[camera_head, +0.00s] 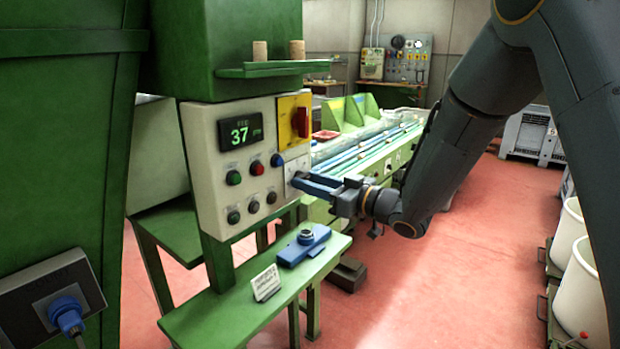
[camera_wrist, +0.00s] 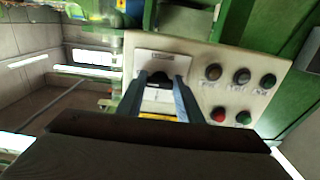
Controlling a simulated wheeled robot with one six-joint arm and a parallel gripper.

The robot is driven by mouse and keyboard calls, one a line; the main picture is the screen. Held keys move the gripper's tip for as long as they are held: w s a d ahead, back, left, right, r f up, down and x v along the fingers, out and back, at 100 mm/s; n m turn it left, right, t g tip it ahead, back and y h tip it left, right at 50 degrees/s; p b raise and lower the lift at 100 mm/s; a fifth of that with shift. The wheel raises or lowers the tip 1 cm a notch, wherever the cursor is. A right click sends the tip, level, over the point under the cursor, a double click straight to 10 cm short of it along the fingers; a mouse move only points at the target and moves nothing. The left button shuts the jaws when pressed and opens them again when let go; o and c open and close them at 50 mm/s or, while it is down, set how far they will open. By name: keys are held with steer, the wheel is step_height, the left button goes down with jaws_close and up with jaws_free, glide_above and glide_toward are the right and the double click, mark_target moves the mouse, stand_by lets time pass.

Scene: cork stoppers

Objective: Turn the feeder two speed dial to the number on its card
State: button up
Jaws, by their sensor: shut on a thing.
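My gripper (camera_head: 303,183) reaches from the right to the pale control panel (camera_head: 205,155), fingers level against its lower right part. In the wrist view the gripper (camera_wrist: 162,84) has its two blue-grey fingers on either side of a black dial (camera_wrist: 158,78), shut on it. In the head view the fingers mostly hide the dial. The panel's display (camera_head: 240,132) reads 37 in green. A white card (camera_head: 266,283) stands on the green bench; its print is too small to read.
Several buttons and small knobs, including a red button (camera_head: 257,168), sit left of the fingers. A red switch on a yellow plate (camera_head: 294,120) is just above. A blue device (camera_head: 304,245) lies on the bench (camera_head: 222,316) below. White tubs (camera_head: 590,290) stand at right.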

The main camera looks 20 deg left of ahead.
steer(key=shift+f+m+p, duration=0.1)
steer(key=shift+m+p, duration=0.3)
steer(key=shift+m, duration=0.7)
steer(key=o, duration=1.1)
steer(key=shift+b+v, duration=1.1)
steer(key=shift+v, duration=2.8)
